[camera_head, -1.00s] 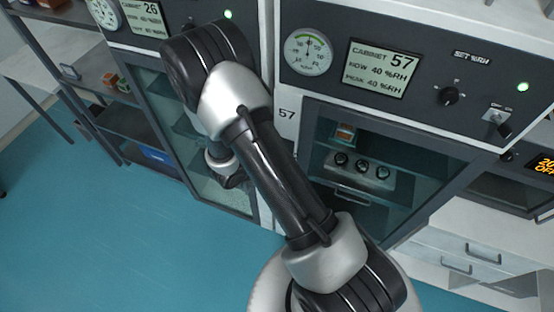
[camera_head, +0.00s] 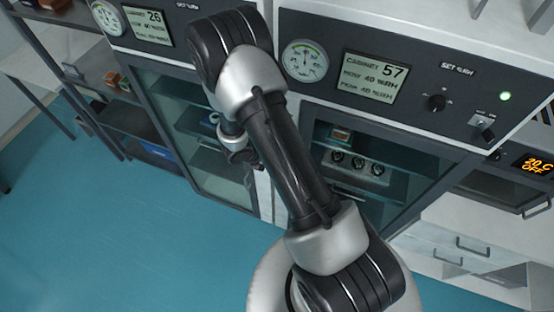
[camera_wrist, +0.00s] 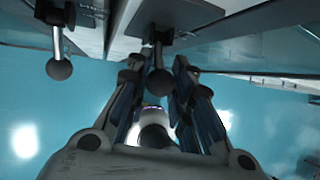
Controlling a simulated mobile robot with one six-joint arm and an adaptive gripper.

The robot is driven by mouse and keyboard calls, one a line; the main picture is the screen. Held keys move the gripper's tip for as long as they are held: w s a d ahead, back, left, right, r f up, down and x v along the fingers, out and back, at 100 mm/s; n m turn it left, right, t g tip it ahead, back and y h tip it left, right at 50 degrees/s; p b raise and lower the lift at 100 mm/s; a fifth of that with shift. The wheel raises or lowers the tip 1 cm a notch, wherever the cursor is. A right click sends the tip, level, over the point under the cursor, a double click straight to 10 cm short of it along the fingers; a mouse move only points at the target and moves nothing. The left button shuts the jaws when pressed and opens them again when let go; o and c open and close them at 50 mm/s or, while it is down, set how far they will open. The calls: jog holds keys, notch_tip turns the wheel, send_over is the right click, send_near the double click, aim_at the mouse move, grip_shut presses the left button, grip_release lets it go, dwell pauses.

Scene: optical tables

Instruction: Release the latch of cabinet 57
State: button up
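Cabinet 57 (camera_head: 455,55) stands at the upper right of the head view; its display reads 57 and its glass door (camera_head: 400,172) looks shut. In the wrist view, a latch lever with a dark ball knob (camera_wrist: 160,83) hangs from a cabinet edge. My gripper (camera_wrist: 158,68) is open, with one finger on each side of this knob; I cannot tell whether they touch it. A second ball-ended latch (camera_wrist: 60,68) hangs to the left. Which latch belongs to cabinet 57 cannot be read there. In the head view my arm hides the latches and my fingertips.
Cabinet 26 (camera_head: 175,42) adjoins cabinet 57 on the left, with its own glass door (camera_head: 190,140). An open shelf rack (camera_head: 100,95) stands further left. White drawers (camera_head: 470,250) are at the lower right. The blue floor (camera_head: 90,240) is clear at the lower left.

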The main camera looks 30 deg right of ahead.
jog(key=o, duration=0.5)
jog(key=shift+r, duration=0.1)
jog(key=v, duration=1.2)
